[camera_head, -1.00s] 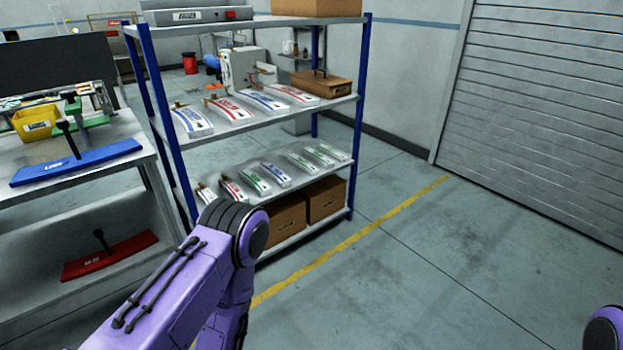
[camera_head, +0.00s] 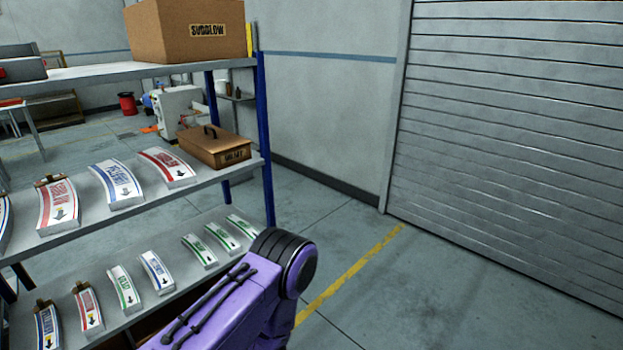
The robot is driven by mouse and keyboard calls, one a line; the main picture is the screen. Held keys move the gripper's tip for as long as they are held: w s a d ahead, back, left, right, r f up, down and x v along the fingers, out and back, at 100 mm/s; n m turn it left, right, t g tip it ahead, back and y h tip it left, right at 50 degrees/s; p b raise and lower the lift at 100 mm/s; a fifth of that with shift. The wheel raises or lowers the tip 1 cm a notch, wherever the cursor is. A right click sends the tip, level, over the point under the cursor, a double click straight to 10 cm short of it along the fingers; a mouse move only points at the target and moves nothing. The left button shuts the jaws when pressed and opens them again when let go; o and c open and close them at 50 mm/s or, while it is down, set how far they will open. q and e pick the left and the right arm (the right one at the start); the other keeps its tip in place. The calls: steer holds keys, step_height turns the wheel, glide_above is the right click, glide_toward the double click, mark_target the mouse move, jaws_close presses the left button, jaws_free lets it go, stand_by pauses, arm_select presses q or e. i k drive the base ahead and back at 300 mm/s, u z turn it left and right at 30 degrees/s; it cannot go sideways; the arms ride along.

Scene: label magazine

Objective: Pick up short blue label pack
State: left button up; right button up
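Short label packs lie in a row on the lower shelf (camera_head: 215,218). One short blue label pack (camera_head: 156,272) lies between a short green pack (camera_head: 124,289) and smaller green packs (camera_head: 199,251). Another short blue-marked pack (camera_head: 47,327), with a brown piece at its top end, lies at the near left end beside a short red pack (camera_head: 88,308). A larger blue pack (camera_head: 117,184) lies on the shelf above. A purple link of my arm shows at the bottom, in front of the lower shelf. Neither gripper is in view.
Larger red packs (camera_head: 166,166) and a brown toolbox (camera_head: 215,146) share the middle shelf. A cardboard box (camera_head: 187,30) sits on the top shelf. A blue rack post (camera_head: 265,140) bounds the right end. Floor right of the rack is clear, up to a roller shutter (camera_head: 510,150).

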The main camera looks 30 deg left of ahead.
mark_target(162, 282)
steer(key=u, duration=0.1)
steer(key=i, duration=1.55)
steer(key=u, duration=0.95)
steer(key=i, duration=0.9)
steer(key=u, duration=1.35)
steer(key=i, duration=0.6)
steer(key=u, duration=0.4)
